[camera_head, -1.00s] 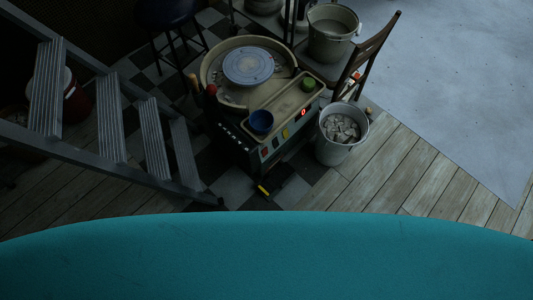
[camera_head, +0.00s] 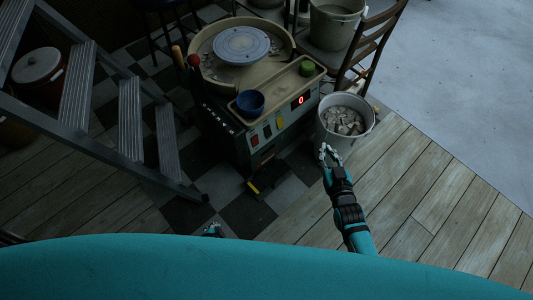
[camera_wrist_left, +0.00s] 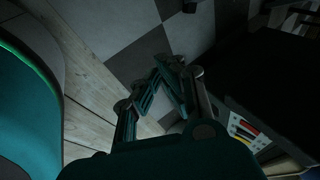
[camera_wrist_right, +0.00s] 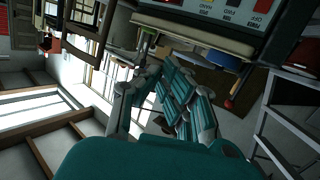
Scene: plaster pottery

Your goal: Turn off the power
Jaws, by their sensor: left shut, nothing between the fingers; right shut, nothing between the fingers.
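The pottery wheel machine (camera_head: 222,118) stands ahead in the head view. Its front panel carries a red display reading 0 (camera_head: 301,100) and a row of coloured switches (camera_head: 267,131). The panel also shows at the right of the left wrist view (camera_wrist_left: 243,131) and, with printed labels, at the top of the right wrist view (camera_wrist_right: 232,14). My right gripper (camera_head: 328,150) is shut and empty, in front of the white bucket and right of the panel. My left gripper (camera_head: 212,229) is shut and empty, low in front of the machine, mostly hidden by my body.
A white bucket of pale chunks (camera_head: 345,121) is right of the machine, with a wooden chair (camera_head: 376,45) behind it. A metal stair (camera_head: 130,118) stands at the left. A blue bowl (camera_head: 250,102) sits on the machine's tray. The wooden floor at right is clear.

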